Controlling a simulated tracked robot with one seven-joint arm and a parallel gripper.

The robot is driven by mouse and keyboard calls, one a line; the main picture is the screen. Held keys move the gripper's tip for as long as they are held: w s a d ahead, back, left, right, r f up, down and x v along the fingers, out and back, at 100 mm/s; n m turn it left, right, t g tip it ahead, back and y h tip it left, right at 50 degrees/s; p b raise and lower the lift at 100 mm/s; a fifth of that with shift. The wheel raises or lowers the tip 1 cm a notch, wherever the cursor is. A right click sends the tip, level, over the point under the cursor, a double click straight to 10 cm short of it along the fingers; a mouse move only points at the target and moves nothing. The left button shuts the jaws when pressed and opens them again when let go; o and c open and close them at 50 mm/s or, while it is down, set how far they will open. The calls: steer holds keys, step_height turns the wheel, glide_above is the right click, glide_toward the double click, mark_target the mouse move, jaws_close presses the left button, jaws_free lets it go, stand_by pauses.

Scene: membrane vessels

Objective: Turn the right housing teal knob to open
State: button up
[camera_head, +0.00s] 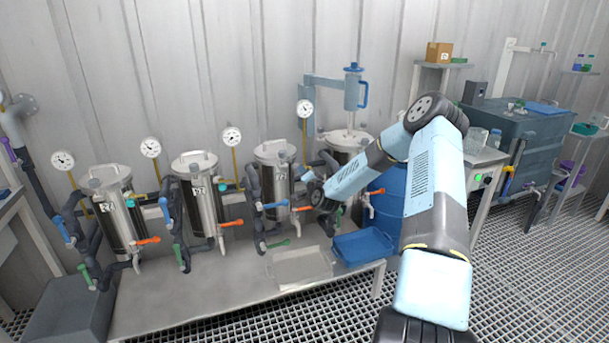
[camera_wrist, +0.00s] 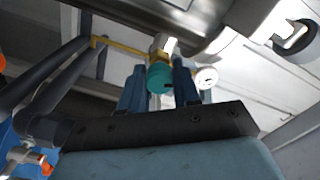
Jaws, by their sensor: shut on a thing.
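In the wrist view the teal knob (camera_wrist: 158,79) sits on a small metal valve stem, at the end of a yellow tube (camera_wrist: 118,46). My gripper (camera_wrist: 161,88) has its two blue fingers on either side of this knob and is shut on it. The knob there is hidden behind my gripper and wrist. Similar teal knobs (camera_head: 219,187) show on the other housings.
Steel housings (camera_head: 196,200) with blue, orange and green valve handles stand in a row on a steel bench. A grey tray (camera_head: 300,266) and a blue tray (camera_head: 363,247) lie at the bench front. A stirred vessel (camera_head: 345,141) and a blue drum (camera_head: 391,190) stand close to my arm.

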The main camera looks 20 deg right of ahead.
steer(key=shift+s+a+f+n, duration=0.15)
steer(key=shift+f+n, duration=0.15)
steer(key=shift+n, duration=0.4)
steer(key=o, duration=0.8)
steer(key=shift+c, duration=0.2)
steer(key=o, duration=0.3)
steer(key=shift+r, duration=0.1)
steer(key=s, duration=1.3)
steer(key=shift+s+d, duration=0.25)
steer(key=shift+d, duration=0.15)
